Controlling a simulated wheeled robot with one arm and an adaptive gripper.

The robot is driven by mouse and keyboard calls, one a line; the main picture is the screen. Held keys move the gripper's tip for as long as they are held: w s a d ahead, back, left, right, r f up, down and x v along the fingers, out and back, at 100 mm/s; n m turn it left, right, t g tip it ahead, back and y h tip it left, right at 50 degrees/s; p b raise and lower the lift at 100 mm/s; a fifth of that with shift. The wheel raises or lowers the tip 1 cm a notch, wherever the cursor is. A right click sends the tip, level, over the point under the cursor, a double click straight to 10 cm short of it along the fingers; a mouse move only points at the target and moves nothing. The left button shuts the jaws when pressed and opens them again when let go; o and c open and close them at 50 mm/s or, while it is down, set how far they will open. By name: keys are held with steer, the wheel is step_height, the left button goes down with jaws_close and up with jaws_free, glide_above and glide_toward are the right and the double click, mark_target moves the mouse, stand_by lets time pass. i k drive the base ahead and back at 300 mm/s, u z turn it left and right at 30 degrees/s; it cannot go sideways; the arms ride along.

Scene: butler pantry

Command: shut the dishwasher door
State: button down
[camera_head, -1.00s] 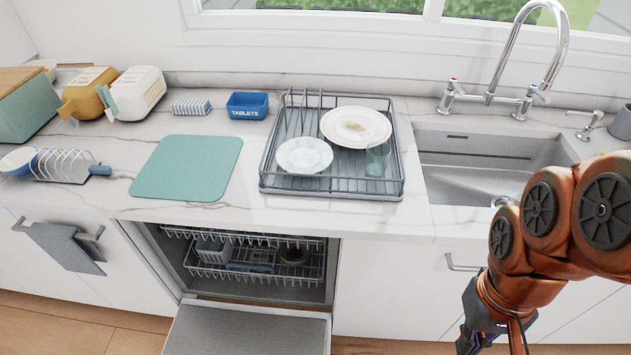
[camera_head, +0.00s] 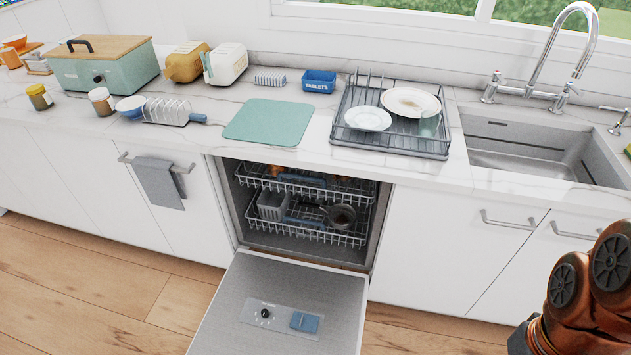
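The dishwasher door (camera_head: 270,285) is folded down and open, its inner face up, with a dial and a blue detergent compartment (camera_head: 305,322) on it. Its near end runs close to the bottom edge of the picture. The dishwasher (camera_head: 234,195) stands under the counter, with an upper rack (camera_head: 290,185) and a lower rack (camera_head: 325,236) inside. The lower rack holds a grey basket (camera_head: 271,205) and a dark bowl (camera_head: 341,217). Both racks look to be inside the cavity. My orange arm shows at the lower right, away from the door. My gripper is out of the picture.
A dish rack (camera_head: 400,152) with plates stands on the counter above, beside the sink (camera_head: 540,160). A grey towel (camera_head: 160,184) hangs from a cabinet handle left of the dishwasher. Wooden floor (camera_head: 120,300) is clear left of the door.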

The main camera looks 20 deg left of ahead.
mark_target(233, 323)
steer(key=k, duration=1.05)
steer(key=u, duration=0.7)
steer(key=i, duration=0.5)
steer(key=u, duration=0.05)
